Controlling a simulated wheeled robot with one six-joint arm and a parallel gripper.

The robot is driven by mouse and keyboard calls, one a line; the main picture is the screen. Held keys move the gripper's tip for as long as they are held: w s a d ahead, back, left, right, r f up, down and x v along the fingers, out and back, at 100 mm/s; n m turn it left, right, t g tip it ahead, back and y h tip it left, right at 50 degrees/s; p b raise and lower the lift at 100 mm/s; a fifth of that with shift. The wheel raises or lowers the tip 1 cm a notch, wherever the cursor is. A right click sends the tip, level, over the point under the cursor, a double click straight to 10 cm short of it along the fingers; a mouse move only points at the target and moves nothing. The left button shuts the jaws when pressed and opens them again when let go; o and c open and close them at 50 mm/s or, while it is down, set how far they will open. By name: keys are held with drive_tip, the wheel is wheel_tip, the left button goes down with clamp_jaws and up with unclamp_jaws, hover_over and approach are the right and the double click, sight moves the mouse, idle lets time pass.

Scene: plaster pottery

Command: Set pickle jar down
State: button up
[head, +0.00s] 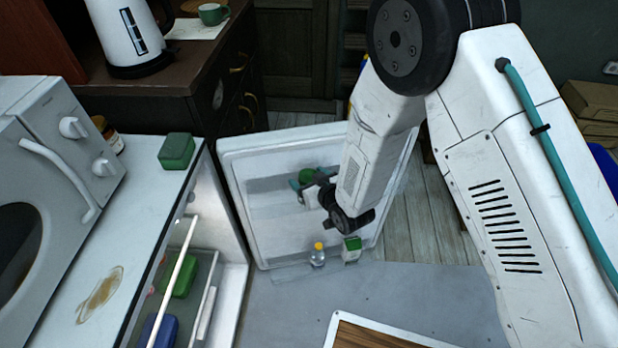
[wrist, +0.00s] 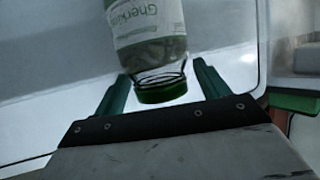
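The pickle jar, labelled "Gherkins", has a green lid and shows in the wrist view (wrist: 148,32), upside down in the picture. Its lid lies between the two teal fingers of my gripper (wrist: 163,92), with a visible gap on each side, so the gripper looks open. In the head view the jar's green lid (head: 308,174) shows against the inside of the open fridge door (head: 262,190). My gripper (head: 303,186) is right at it there. My wrist and arm hide much of the jar, and I cannot see clearly what its base rests on.
A small bottle with a yellow cap (head: 318,255) and a green-and-white carton (head: 352,249) stand low in the door. A green box (head: 176,151) sits on the fridge top beside the microwave (head: 60,160). Fridge shelves lie left of the door.

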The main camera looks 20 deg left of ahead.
drive_tip(key=shift+r, duration=0.2)
drive_tip(key=v, duration=1.2)
